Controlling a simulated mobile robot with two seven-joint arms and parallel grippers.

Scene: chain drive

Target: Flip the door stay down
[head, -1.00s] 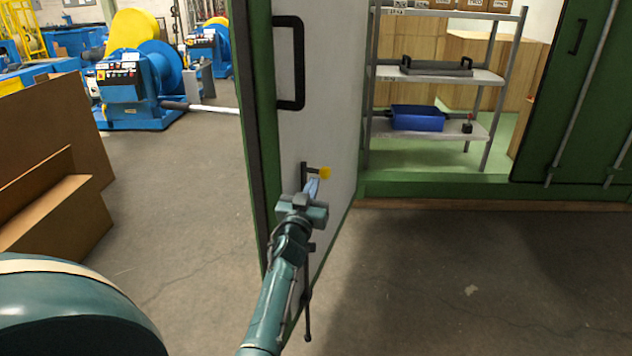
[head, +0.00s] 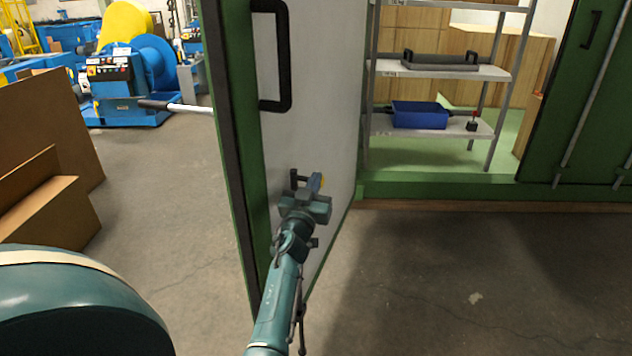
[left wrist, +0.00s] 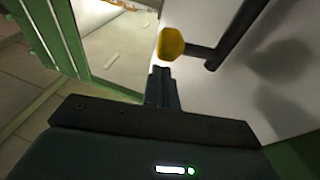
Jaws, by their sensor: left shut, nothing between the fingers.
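The door stay is a dark rod (left wrist: 237,32) with a yellow knob (left wrist: 171,45) on a short side arm, mounted on the pale inner face of the open green door (head: 316,110). In the head view its dark upper end (head: 294,180) shows beside my gripper, and the rod's lower part hangs down behind my arm. The knob (head: 322,184) is mostly hidden there. My left gripper (head: 316,180) is shut and empty, with its fingertips (left wrist: 162,74) just short of the knob in the left wrist view. I cannot tell whether they touch. My right gripper is out of view.
A black door handle (head: 284,60) is above my gripper. A grey shelf rack (head: 490,73) with a blue bin (head: 419,115) stands beyond the doorway. Brown panels (head: 50,140) stand at left. The floor (head: 450,285) at right is clear.

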